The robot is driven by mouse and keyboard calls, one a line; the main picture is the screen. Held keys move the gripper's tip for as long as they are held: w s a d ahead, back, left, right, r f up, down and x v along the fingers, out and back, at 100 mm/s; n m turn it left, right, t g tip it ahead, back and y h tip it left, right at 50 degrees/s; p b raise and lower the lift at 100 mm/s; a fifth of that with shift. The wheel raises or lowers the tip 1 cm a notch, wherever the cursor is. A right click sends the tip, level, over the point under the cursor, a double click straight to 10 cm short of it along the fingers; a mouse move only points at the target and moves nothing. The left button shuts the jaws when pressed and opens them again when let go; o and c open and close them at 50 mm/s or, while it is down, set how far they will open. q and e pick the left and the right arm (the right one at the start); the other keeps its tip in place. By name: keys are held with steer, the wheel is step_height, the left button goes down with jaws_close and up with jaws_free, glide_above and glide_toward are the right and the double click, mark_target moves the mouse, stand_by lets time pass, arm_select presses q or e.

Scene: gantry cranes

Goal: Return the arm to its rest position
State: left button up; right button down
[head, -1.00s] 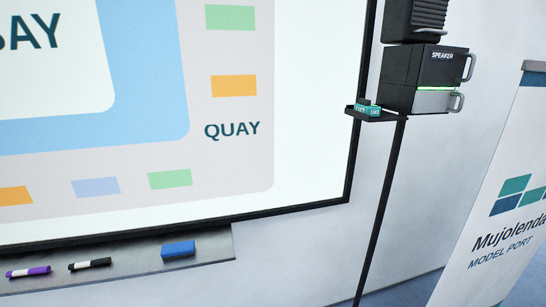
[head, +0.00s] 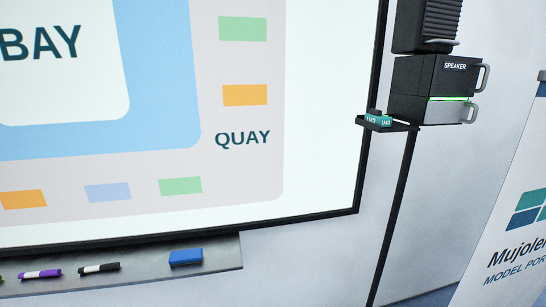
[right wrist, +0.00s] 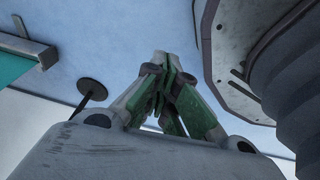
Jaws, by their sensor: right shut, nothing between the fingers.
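My right gripper (right wrist: 163,62) shows in the right wrist view with its fingers drawn together and nothing between them. It points over a pale blue floor and touches no object there. My left gripper is not in either view. Neither arm shows in the head view.
The head view shows a large board (head: 240,190) with a tray (head: 140,277) below it, holding markers (head: 98,267) and a blue eraser (head: 185,257). A stand with a speaker unit (head: 432,90) and a banner (head: 515,220) stand to the right. A dark round disc (right wrist: 92,88) is near my right gripper.

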steer(key=s+a+f+g, duration=0.1)
steer(key=s+a, duration=0.1)
steer(key=s, duration=1)
steer(key=shift+s+f+g, duration=0.2)
steer(key=shift+s+g, duration=0.1)
steer(key=shift+s, duration=0.1)
